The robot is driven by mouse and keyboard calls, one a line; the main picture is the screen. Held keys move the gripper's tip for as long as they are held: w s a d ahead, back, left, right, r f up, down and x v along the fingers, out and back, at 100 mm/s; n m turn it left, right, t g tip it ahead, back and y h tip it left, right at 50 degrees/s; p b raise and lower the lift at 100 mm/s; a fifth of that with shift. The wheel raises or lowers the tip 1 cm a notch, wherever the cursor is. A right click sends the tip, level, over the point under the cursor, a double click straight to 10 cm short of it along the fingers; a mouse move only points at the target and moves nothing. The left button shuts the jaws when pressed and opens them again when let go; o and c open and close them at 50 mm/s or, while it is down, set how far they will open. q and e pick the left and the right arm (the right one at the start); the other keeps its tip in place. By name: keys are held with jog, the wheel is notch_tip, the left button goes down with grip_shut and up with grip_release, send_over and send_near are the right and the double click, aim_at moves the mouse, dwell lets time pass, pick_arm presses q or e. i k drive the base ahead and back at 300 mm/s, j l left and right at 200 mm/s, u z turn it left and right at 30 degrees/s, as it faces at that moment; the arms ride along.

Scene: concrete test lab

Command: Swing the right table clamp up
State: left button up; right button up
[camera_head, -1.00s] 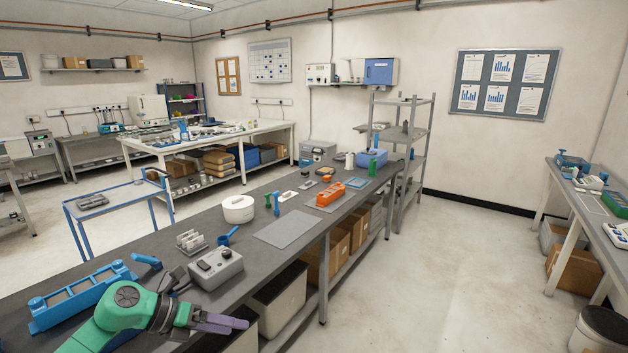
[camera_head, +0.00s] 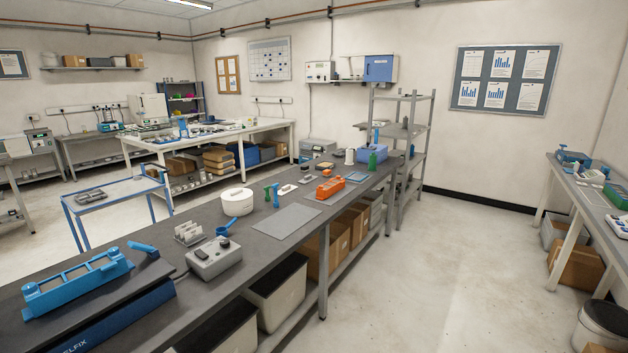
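A blue fixture base (camera_head: 118,318) with white lettering stands at the near left of the long dark bench. A long blue holder (camera_head: 82,280) with round knobs sits on its dark top. A short blue lever (camera_head: 143,247) lies low at the fixture's far right corner; it looks like a clamp arm, but I cannot tell for certain that it is the right table clamp. A grey control box (camera_head: 214,259) with a dark knob stands beside the fixture, with a cable running toward it. Neither of my grippers is in view.
The bench also holds a white round tub (camera_head: 237,202), a blue scoop (camera_head: 226,231), a grey mat (camera_head: 286,221) and an orange tool (camera_head: 331,187). Open bins (camera_head: 275,292) stand under the bench. The floor to the right (camera_head: 450,270) is clear.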

aim_at(132, 245)
jog(key=i+j, duration=0.4)
jog(key=j, duration=0.25)
jog(key=i+j, duration=0.15)
jog(key=j, duration=0.15)
